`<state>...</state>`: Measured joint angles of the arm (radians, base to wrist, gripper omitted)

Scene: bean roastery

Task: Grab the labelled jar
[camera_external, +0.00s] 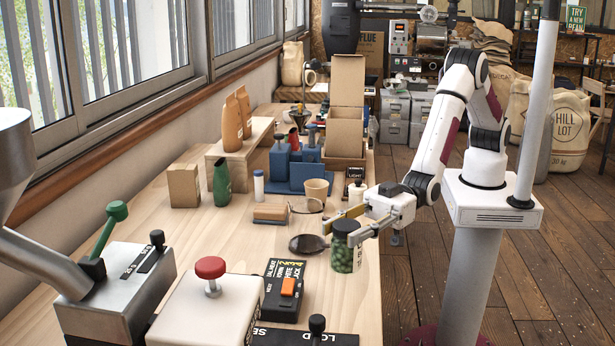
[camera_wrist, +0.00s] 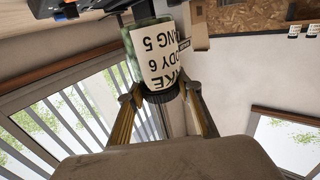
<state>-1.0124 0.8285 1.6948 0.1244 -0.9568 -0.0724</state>
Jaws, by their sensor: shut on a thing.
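The labelled jar (camera_external: 345,257) is a clear jar of green contents with a dark lid, at the right side of the wooden table. In the wrist view the jar (camera_wrist: 160,52) appears upside down, with a cream label in black print and a black lid. My gripper (camera_external: 340,233) comes from the right, its two yellowish fingers on either side of the jar's lid end. In the wrist view my gripper (camera_wrist: 160,93) is shut on the jar near its lid. The jar looks upright; I cannot tell whether its base touches the table.
A dark round lens or dish (camera_external: 307,244) lies just left of the jar. A tan cup (camera_external: 316,189) and a small cream bottle (camera_external: 357,190) stand behind. A black box with an orange switch (camera_external: 287,289) is at front left. The table's right edge (camera_external: 379,300) is close.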

